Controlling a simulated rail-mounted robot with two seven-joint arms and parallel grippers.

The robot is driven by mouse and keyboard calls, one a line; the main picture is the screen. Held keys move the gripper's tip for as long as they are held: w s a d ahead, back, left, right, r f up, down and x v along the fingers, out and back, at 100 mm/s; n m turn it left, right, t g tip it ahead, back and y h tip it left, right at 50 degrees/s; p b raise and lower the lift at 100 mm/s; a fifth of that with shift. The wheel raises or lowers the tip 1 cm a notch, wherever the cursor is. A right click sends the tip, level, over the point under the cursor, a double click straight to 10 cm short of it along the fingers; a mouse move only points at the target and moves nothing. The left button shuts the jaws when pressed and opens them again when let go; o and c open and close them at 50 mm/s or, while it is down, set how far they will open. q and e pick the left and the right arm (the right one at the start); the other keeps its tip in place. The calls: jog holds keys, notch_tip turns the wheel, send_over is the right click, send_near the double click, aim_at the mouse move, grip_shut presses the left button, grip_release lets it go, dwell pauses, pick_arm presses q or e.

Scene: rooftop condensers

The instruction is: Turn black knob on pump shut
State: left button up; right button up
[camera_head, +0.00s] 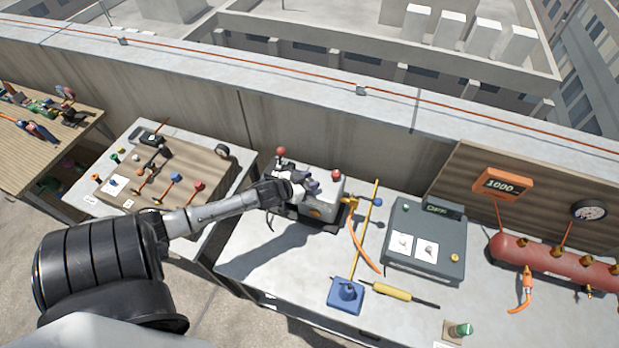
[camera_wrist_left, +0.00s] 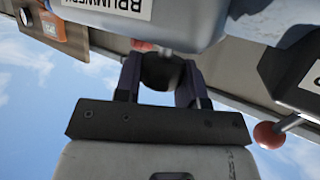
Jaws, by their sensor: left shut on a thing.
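The pump (camera_head: 325,190) is a grey-white unit with a dark base, standing on the grey bench near the wall. Its grey body also fills the top of the left wrist view (camera_wrist_left: 190,22), with a white lettered label. My left gripper (camera_head: 306,186) reaches the pump from the left and hides part of it. In the left wrist view, the fingers of my left gripper (camera_wrist_left: 158,82) are on either side of the round black knob (camera_wrist_left: 161,70), shut on it just beside the pump body. The knob is hidden in the head view. My right gripper does not show.
A red ball-ended lever (camera_wrist_left: 270,135) stands close to my left gripper. Right of the pump are an orange hose (camera_head: 361,249), a yellow rod (camera_head: 366,225), a grey scale (camera_head: 425,240) and a red manifold tank (camera_head: 550,262). A valve board (camera_head: 150,178) lies left.

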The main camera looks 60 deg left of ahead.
pick_arm(q)
jog(key=shift+a+m+h, duration=0.1)
jog(key=shift+m+h, duration=0.9)
jog(key=shift+f+m+h+b, duration=0.1)
jog(key=shift+m+h+b, duration=0.45)
jog(key=shift+m+h, duration=0.4)
jog(key=m+g+h+b, duration=0.1)
jog(key=m+h+b, duration=0.1)
jog(key=shift+h, duration=0.35)
jog(key=shift+m+h+b, duration=0.45)
jog(key=shift+h+b, duration=0.05)
jog(key=shift+b, duration=0.2)
jog(key=o, duration=0.9)
jog(key=shift+o, duration=0.2)
